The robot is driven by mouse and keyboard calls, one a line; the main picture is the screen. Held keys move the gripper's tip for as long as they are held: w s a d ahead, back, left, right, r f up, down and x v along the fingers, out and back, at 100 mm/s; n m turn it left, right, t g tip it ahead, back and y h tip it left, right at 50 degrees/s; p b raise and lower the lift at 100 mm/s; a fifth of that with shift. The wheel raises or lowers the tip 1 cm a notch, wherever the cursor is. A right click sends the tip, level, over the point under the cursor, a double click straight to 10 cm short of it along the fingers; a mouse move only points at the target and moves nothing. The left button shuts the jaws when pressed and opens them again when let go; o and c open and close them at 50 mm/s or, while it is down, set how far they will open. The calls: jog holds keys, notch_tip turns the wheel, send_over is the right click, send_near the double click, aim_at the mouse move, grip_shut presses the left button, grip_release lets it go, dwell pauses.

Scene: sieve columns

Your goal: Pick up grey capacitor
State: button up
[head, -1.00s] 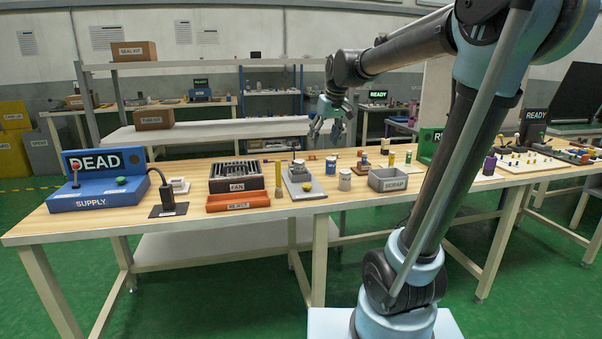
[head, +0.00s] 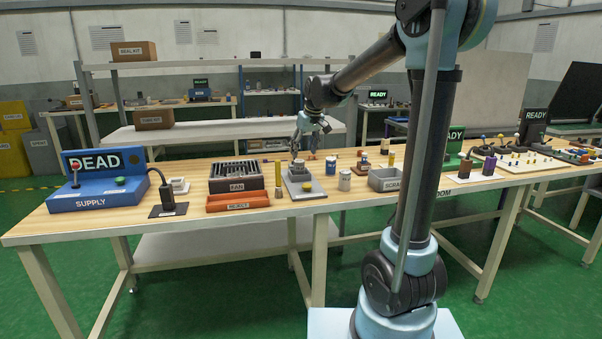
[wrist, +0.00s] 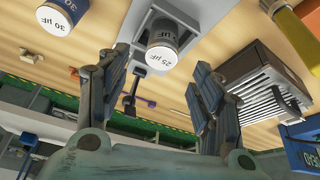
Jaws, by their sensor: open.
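The grey capacitor, a short cylinder with a pale "25 µF" cap (wrist: 162,57), stands on a small grey stand (head: 306,190) on the wooden bench. It also shows in the head view (head: 298,169), partly covered by my gripper (head: 294,157). My gripper (wrist: 154,68) is open, with one finger on either side of the grey capacitor in the wrist view. A gap shows between each finger and the capacitor, and I cannot tell how high the fingertips are above it.
The fan box (head: 236,185), red reject tray (head: 237,204) and yellow cylinder (head: 278,174) are left of the stand. A grey scrap bin (head: 386,184) is to the right.

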aim_at(300, 161)
jog(key=shift+x, duration=3.85)
jog(key=shift+r, duration=0.1)
jog(key=c, duration=1.2)
